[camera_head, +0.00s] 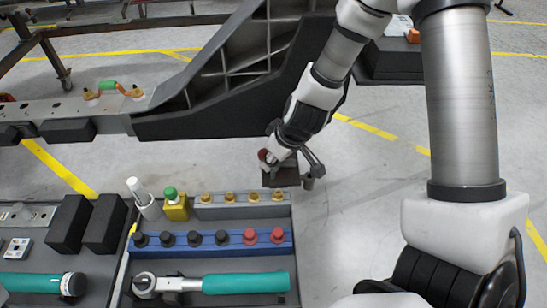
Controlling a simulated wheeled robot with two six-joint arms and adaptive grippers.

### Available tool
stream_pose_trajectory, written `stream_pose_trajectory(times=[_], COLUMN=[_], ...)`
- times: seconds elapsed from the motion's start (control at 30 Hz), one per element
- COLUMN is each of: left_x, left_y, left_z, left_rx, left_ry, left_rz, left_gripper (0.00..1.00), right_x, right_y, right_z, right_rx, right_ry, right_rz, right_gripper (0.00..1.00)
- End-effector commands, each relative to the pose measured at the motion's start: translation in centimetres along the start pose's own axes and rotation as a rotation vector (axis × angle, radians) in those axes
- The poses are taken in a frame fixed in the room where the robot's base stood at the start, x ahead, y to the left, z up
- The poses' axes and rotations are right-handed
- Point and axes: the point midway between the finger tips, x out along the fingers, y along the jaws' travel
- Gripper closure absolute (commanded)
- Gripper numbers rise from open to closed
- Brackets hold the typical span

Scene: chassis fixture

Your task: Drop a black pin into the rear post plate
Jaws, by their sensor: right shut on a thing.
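Several black pins (194,238) stand upright in the blue rail (208,251) of the tray at the lower middle. My right gripper (289,168) reaches down from the upper right, past the end of the dark chassis beam. It is shut on a small dark brown plate (281,178), behind the tray. A round reddish part (265,156) shows at the plate's left. I cannot tell for sure whether this is the rear post plate, and the finger contact is partly hidden. No black pin shows at my right gripper. My left gripper is not in view.
Two red pins (249,236) share the blue rail. Brass pins (230,197) stand in a grey rail behind it. A teal-handled wrench (245,282) lies in front. The dark chassis beam (225,105) crosses behind. Open floor lies right of the tray.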

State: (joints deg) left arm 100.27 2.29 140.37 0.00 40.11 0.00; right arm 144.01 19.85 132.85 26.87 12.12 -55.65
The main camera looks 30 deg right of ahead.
Motion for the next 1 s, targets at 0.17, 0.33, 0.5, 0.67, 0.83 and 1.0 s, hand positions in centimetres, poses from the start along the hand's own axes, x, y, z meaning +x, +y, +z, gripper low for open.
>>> stream_pose_trajectory(times=[0.17,0.33,0.5,0.67,0.83,1.0], left_x=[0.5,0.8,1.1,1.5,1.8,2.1], left_y=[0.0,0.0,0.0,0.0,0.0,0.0], left_z=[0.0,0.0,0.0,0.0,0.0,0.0], left_rx=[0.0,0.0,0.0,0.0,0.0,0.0], left_ry=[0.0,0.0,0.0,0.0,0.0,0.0], left_rz=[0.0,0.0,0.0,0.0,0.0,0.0], left_gripper=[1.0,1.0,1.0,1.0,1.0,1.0], right_x=[0.5,0.9,1.3,1.7,2.1,2.5], right_y=[0.0,0.0,0.0,0.0,0.0,0.0], right_z=[0.2,0.4,0.6,0.7,0.9,1.0], right_rx=[0.0,0.0,-0.001,0.0,0.0,0.0], right_ry=[0.0,0.0,0.0,0.0,0.0,0.0], right_rz=[0.0,0.0,0.0,0.0,0.0,0.001], right_gripper=[1.0,1.0,1.0,1.0,1.0,1.0])
